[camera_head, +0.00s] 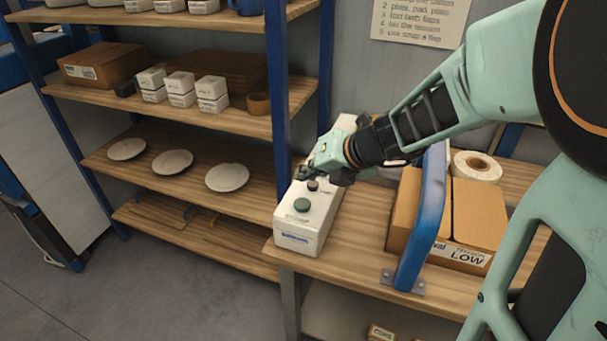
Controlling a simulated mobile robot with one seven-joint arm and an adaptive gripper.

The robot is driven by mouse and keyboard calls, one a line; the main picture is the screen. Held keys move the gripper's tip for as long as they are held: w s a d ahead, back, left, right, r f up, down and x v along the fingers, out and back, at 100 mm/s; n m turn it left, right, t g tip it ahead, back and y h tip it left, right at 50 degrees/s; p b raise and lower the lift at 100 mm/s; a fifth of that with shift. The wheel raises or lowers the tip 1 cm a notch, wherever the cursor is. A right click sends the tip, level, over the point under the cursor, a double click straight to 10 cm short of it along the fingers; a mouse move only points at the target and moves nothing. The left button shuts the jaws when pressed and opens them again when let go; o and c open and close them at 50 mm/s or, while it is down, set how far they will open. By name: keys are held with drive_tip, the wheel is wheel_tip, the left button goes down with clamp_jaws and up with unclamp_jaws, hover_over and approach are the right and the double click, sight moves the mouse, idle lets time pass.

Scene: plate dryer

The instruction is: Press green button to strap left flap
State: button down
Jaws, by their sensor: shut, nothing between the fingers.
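A white control box (296,234) stands at the left end of the wooden table. A green button (301,205) sits on its top near the front, and a smaller dark button (313,186) lies behind it. My gripper (303,174) is shut and empty, over the rear part of the box, behind the green button and apart from it. I cannot tell whether its tips touch the box. A cardboard box (476,212) with flaps and a "LOW" label stands on the table to the right, partly behind a blue post.
The blue post (425,220) is bolted to the table (340,262) between the control box and the carton. A tape roll (476,167) lies behind. A shelf rack with plates (227,177), small white boxes (181,90) and a brown carton (102,65) stands at left.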

sight(299, 200)
drive_tip(key=shift+f+b, duration=1.95)
drive_tip(key=shift+f, duration=0.7)
drive_tip(key=shift+f, duration=0.4)
drive_tip(key=shift+f+b, duration=0.65)
drive_tip(key=shift+r, duration=0.1)
drive_tip(key=shift+r+p, duration=1)
drive_tip(key=shift+p, duration=0.15)
wheel_tip(299, 200, up, 5)
drive_tip(key=p, duration=0.5)
